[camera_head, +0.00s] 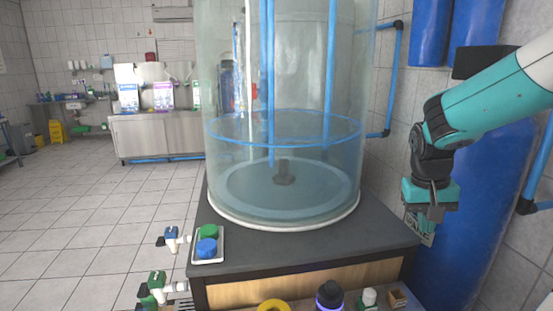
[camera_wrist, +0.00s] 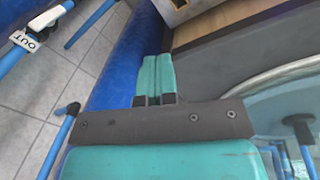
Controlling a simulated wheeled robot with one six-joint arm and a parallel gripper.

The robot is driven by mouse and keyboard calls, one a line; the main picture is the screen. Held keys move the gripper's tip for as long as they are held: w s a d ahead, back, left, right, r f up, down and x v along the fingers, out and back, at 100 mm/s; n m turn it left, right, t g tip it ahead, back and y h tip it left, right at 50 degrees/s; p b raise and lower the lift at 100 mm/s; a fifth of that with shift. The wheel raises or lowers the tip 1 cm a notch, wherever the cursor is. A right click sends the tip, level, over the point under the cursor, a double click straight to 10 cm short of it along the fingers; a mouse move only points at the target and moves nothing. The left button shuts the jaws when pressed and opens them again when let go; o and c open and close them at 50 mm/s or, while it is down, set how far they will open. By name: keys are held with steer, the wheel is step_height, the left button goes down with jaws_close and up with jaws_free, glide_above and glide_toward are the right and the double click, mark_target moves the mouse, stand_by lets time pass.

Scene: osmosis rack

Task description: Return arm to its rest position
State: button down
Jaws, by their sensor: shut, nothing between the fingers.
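My arm reaches in from the right edge of the head view. My gripper (camera_head: 431,212) hangs from it, fingers down, beside the right edge of the dark tabletop and in front of the blue cylinders. In the wrist view the gripper's two teal fingers (camera_wrist: 153,78) lie side by side, shut with nothing between them. In that view the fingertips appear over the side of a blue cylinder and the table's edge.
A large clear tank (camera_head: 285,120) stands on the dark table (camera_head: 300,245), left of my gripper. Blue cylinders (camera_head: 470,230) stand close behind my arm. A small tray (camera_head: 208,261) holds green and blue caps. Blue pipes (camera_head: 398,75) run along the wall.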

steer(key=s+a+n+y+b, duration=0.1)
steer(key=s+a+n+y, duration=0.2)
steer(key=s+a, duration=0.6)
steer(key=s+a+r+n+y+b, duration=0.1)
steer(key=s+a+n, duration=0.6)
steer(key=s, duration=0.9)
steer(key=shift+a+r+y+b, duration=0.25)
steer(key=shift+a+y+b, duration=0.35)
steer(key=shift+a+y, duration=0.45)
steer(key=shift+a, duration=0.1)
